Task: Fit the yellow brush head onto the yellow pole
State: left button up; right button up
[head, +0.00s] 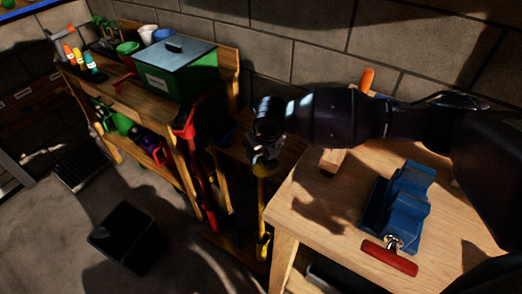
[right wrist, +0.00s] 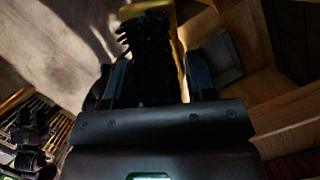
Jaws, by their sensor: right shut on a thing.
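My right gripper (head: 262,160) reaches in from the right past the workbench's left edge. In the right wrist view its fingers (right wrist: 160,80) are shut on the yellow brush head (right wrist: 180,62), whose black bristles show between them. In the head view a bit of yellow (head: 262,169) shows just under the gripper, and the rest of the head is hidden by it. A thin upright yellow pole (head: 261,205) stands below the gripper, beside the workbench. Whether head and pole touch I cannot tell. My left gripper is in neither view.
The wooden workbench (head: 310,215) carries a blue vise (head: 400,197) with a red handle, and a wooden block (head: 332,160). Red-handled tools (head: 185,125) lean by the shelf bench with a green box (head: 178,75). A black bin (head: 125,237) stands on open floor.

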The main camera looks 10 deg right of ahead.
jog(key=shift+f, duration=0.35)
jog(key=o, duration=1)
jog(key=shift+o, duration=0.2)
